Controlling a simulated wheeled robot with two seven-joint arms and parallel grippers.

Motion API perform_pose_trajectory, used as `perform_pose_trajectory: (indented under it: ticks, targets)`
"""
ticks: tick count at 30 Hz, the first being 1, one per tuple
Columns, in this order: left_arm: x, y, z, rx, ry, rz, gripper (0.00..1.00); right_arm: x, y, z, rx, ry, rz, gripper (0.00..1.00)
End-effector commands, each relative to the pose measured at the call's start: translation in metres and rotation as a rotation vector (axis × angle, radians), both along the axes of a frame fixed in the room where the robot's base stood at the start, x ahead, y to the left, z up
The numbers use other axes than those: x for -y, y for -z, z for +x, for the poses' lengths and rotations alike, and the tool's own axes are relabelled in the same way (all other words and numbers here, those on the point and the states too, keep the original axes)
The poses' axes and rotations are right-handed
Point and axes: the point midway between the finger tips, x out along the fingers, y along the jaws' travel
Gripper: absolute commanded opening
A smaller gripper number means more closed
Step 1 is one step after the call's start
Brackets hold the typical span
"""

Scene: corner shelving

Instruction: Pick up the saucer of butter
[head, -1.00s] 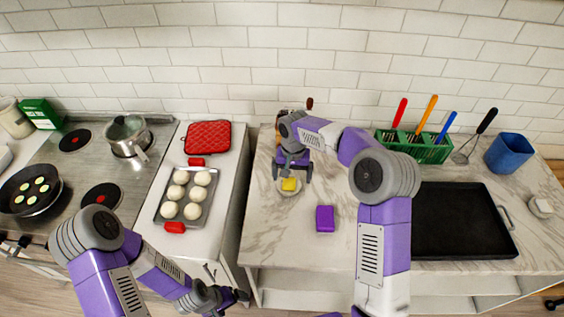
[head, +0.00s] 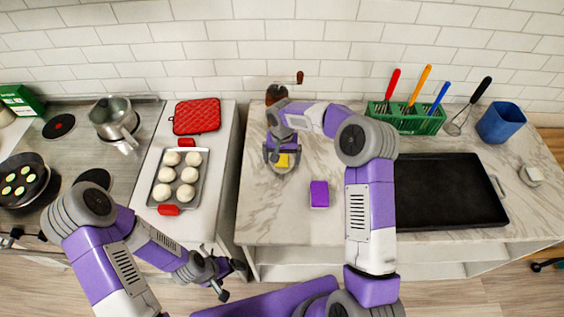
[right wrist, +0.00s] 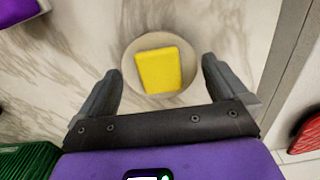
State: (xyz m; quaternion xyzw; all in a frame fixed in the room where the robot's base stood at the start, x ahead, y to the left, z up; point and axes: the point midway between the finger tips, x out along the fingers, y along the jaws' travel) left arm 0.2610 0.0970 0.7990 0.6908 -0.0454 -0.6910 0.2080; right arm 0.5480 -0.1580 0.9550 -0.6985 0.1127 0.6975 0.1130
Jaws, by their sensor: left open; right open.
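The saucer (head: 281,169) of butter is on the marble counter in the head view. A yellow block of butter (head: 282,160) lies on it. In the right wrist view the pale round saucer (right wrist: 188,97) holds the yellow butter (right wrist: 159,69). My right gripper (head: 282,157) is open over the saucer, and its arm partly covers the saucer's far side. In the right wrist view the two fingers (right wrist: 160,78) stand on either side of the saucer's near part, with nothing gripped. My left gripper (head: 232,279) is open and empty, low in front of the white counter.
A purple block (head: 319,194) lies right of the saucer. A black tray (head: 447,190) and a green utensil rack (head: 405,119) stand further right. A grinder (head: 276,94) stands behind my right gripper. A baking tray (head: 203,190) of buns sits left, across a gap.

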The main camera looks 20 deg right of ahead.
Motion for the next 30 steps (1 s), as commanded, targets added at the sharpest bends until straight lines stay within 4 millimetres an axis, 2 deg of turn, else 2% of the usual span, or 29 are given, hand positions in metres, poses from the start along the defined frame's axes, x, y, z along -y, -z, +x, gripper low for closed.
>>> perform_pose_trajectory:
  ticks: [1, 2, 12, 19, 22, 30]
  targets:
    - [0.0, 0.0, 0.0, 0.0, 0.0, 0.0, 0.88, 0.0, 0.0, 0.0, 0.0, 0.0, 0.0, 1.0]
    - [0.0, 0.0, 0.0, 0.0, 0.0, 0.0, 0.88, 0.0, 0.0, 0.0, 0.0, 0.0, 0.0, 0.95]
    - [0.0, 0.0, 0.0, 0.0, 0.0, 0.0, 0.88, 0.0, -0.001, 0.0, 0.0, 0.0, 0.0, 0.43]
    - [0.0, 0.0, 0.0, 0.0, 0.0, 0.0, 0.88, 0.0, -0.003, 0.001, 0.003, 0.0, 0.0, 0.42]
    - [0.0, 0.0, 0.0, 0.0, 0.0, 0.0, 0.88, 0.0, -0.011, 0.001, 0.005, -0.001, -0.002, 0.42]
    - [0.0, -0.003, 0.0, 0.0, 0.0, 0.0, 0.88, 0.0, -0.062, 0.002, 0.007, 0.001, 0.0, 0.42]
